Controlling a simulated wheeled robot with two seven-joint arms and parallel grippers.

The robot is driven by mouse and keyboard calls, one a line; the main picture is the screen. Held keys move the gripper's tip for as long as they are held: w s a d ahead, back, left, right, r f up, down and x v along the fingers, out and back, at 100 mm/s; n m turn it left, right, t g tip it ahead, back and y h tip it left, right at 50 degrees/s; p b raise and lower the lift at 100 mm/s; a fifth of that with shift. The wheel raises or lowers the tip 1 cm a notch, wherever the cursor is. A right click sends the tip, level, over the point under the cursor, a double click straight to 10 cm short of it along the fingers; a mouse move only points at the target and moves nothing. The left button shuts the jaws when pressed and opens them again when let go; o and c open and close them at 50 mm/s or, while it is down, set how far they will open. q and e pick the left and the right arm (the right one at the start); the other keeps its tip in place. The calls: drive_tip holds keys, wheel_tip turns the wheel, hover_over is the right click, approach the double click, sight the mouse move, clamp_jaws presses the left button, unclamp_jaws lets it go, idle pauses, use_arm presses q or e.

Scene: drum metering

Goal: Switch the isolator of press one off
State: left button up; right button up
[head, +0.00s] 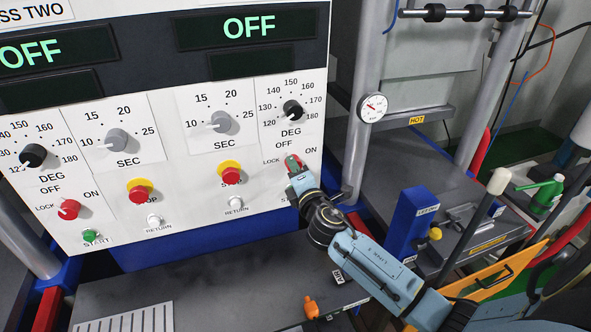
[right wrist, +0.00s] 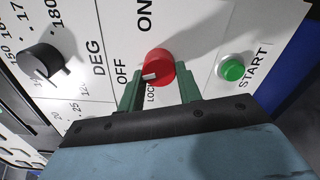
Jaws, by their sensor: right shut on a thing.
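The red isolator knob (head: 293,163) is at the right end of the press panel, among OFF, ON and LOCK labels. My right gripper (head: 298,175) is at the panel, at this knob. In the right wrist view the green fingers of my right gripper (right wrist: 159,90) stand on both sides of the red knob (right wrist: 159,64) and are shut on it. The knob's white mark points toward the LOCK and OFF side, away from ON. The display (head: 249,27) above reads OFF. My left gripper is out of view.
A second red isolator (head: 68,209) sits at the panel's left, under a label ending in "TWO". A red emergency button (head: 231,173) is left of my gripper. A green START button (right wrist: 232,68) is close beside the held knob. A blue block (head: 408,222) stands at right.

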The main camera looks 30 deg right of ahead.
idle(0.4)
drive_tip(key=o, duration=1)
drive_tip(key=b+v, duration=0.2)
drive_tip(key=v, duration=1.1)
drive_tip(key=shift+s, duration=0.25)
